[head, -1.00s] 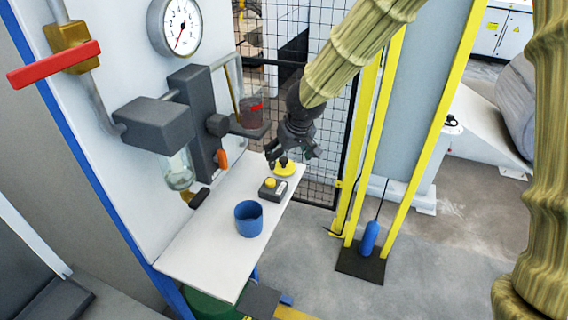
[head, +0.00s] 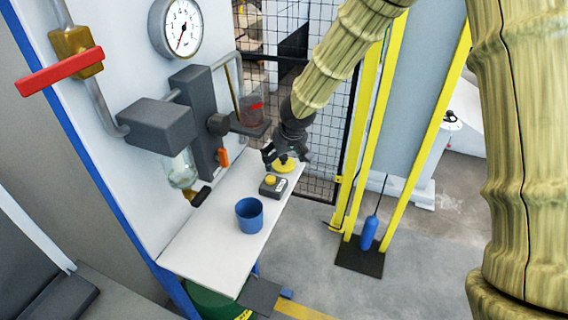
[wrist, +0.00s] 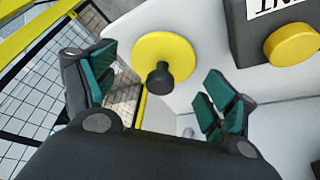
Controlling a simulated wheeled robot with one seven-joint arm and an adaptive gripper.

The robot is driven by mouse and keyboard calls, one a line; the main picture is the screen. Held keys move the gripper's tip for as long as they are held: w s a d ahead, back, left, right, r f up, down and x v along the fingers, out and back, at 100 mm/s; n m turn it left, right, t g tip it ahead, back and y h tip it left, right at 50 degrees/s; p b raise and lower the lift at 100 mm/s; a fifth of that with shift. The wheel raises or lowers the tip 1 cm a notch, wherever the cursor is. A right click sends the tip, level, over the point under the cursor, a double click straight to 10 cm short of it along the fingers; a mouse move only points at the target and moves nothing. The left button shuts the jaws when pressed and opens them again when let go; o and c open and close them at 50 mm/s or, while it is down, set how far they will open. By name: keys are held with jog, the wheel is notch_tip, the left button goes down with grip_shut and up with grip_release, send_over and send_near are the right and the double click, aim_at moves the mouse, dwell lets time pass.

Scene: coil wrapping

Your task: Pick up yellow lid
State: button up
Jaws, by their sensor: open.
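The yellow lid (head: 284,166) is a round disc with a dark knob, lying at the far end of the white shelf (head: 205,245). In the wrist view the lid (wrist: 167,50) shows with its black knob between the two fingers, nearer the camera's top. My gripper (head: 285,157) is just above the lid in the head view. In the wrist view my gripper (wrist: 158,98) is open, its green-padded fingers apart on either side of the knob, with no contact visible.
A grey box with a yellow button (head: 272,186) sits close beside the lid, also in the wrist view (wrist: 285,35). A blue cup (head: 249,216) stands nearer on the shelf. Wall fittings with a glass jar (head: 181,172) overhang the left side. Mesh fencing (head: 322,150) lies beyond the shelf end.

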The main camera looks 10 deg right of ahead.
jog(key=c, duration=1)
jog(key=shift+r, duration=0.15)
